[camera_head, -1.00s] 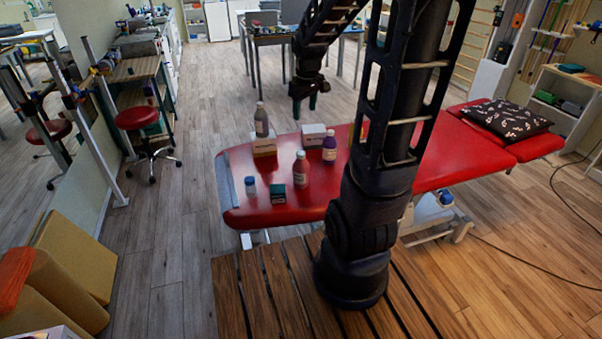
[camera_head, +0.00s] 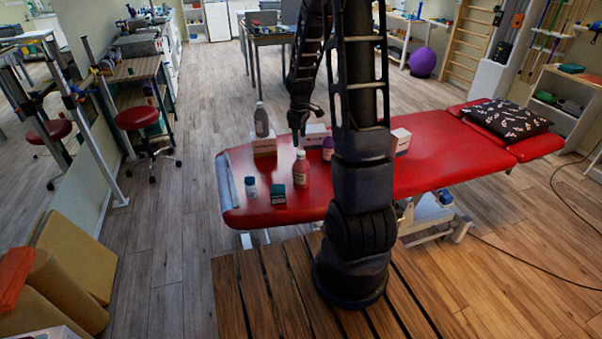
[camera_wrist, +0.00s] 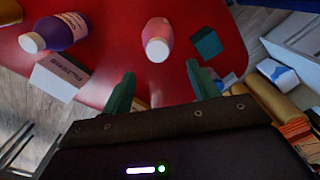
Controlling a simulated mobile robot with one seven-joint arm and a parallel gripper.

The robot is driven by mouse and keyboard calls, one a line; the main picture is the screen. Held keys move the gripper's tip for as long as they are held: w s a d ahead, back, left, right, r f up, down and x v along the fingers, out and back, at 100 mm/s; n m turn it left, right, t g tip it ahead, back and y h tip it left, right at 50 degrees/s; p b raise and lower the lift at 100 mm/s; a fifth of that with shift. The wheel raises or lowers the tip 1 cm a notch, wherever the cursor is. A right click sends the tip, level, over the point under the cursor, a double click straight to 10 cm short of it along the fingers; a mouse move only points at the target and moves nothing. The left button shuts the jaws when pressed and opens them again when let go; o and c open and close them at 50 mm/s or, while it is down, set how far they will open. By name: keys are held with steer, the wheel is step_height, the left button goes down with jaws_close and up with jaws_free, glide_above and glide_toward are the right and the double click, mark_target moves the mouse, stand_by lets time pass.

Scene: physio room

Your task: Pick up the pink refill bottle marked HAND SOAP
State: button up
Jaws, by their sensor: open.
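A pink bottle (camera_head: 300,172) with a pale label stands upright on the red treatment table, near its front left part. Its label is too small to read. In the wrist view the pink bottle (camera_wrist: 158,32) shows from above, white cap towards me, just beyond the gap between my fingers. My gripper (camera_head: 298,138) is above and behind the bottle in the head view, fingers pointing down. In the wrist view my gripper (camera_wrist: 162,78) has its two green fingers apart with nothing between them.
A patterned pillow (camera_head: 508,118) lies at the right end.

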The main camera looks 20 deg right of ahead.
mark_target(302, 153)
steer(key=shift+s+d+f, duration=0.1)
steer(key=shift+d+f, duration=0.1)
steer(key=shift+f, duration=2)
steer(key=shift+d+f, duration=0.15)
steer(key=shift+f, duration=2.05)
jaws_close()
